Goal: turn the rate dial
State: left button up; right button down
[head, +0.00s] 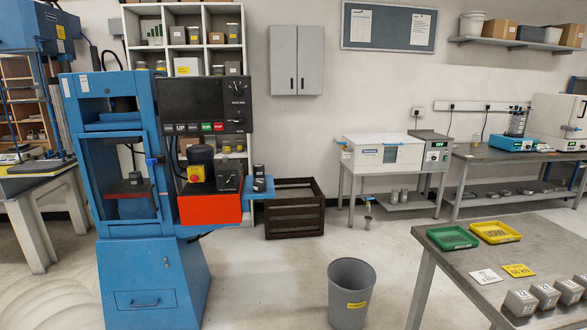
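A blue test press (150,270) stands on the floor at the left. A dark control panel (195,100) is fixed to its upper right side. The panel has a small dark dial (238,88) near its right edge, with pale lettering around it that is too small to read for certain. Another small dark knob or mark sits lower at the panel's right edge. A black box with another dial (226,181) is mounted below, above an orange-red panel (210,209). I cannot tell the dials' settings. Neither of my grippers is in view.
A yellow emergency-stop housing with a red button (195,174) sits beside the lower dial. A dark crate (295,222) stands behind the press. A grey bin (350,300) and a steel table (450,275) with trays and blocks are to the right. Floor between press and bin is clear.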

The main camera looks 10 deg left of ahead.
aim_at(237, 90)
jog(key=i, duration=1.95)
jog(key=z, duration=0.1)
